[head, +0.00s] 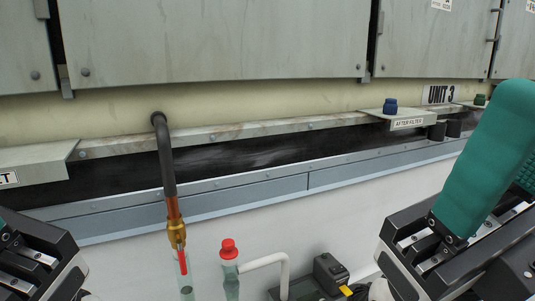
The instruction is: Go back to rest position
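My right gripper (510,155) is large at the right edge, with teal fingers pointing up. One finger is close to the camera; part of another shows behind it at the edge, with a gap between them. It looks open, and I see nothing in it. My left gripper (6,238) is at the bottom left corner. Only its body and a bit of teal finger show, so its opening is hidden. Both grippers are in front of the cooler unit (210,40), apart from the pipe between them.
A dark hose with a brass valve (177,230) and red handle hangs from the cooler into a clear tube (186,285). Beside it stand a red-capped tube (229,262), a white bent pipe (270,262) and a black box (330,270). A blue cap (390,106) sits on the "AFTER FILTER" ledge.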

